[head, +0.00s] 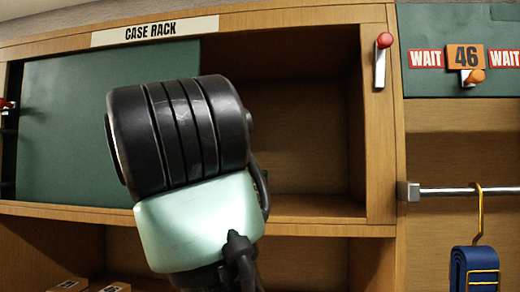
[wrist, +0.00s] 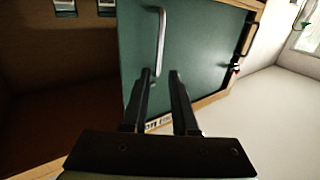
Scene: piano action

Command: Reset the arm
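My gripper (wrist: 160,73) shows in the wrist view with its two dark fingers apart and nothing between them. It is open. The fingers point toward a green panel (wrist: 195,50) with a silver bar handle (wrist: 160,40). The handle appears just beyond the fingertips; I cannot tell whether they touch it. In the head view my black and pale green arm stands in front of the case rack, whose green panel (head: 70,120) covers the left part of the opening. My fingers are hidden in that view.
The case rack's right opening (head: 305,120) looks empty. A red-knobbed lever (head: 382,60) is on its right frame. Further right are a green board with a "46" plate (head: 465,57), a metal rail (head: 455,191) and a blue hanging item (head: 475,268).

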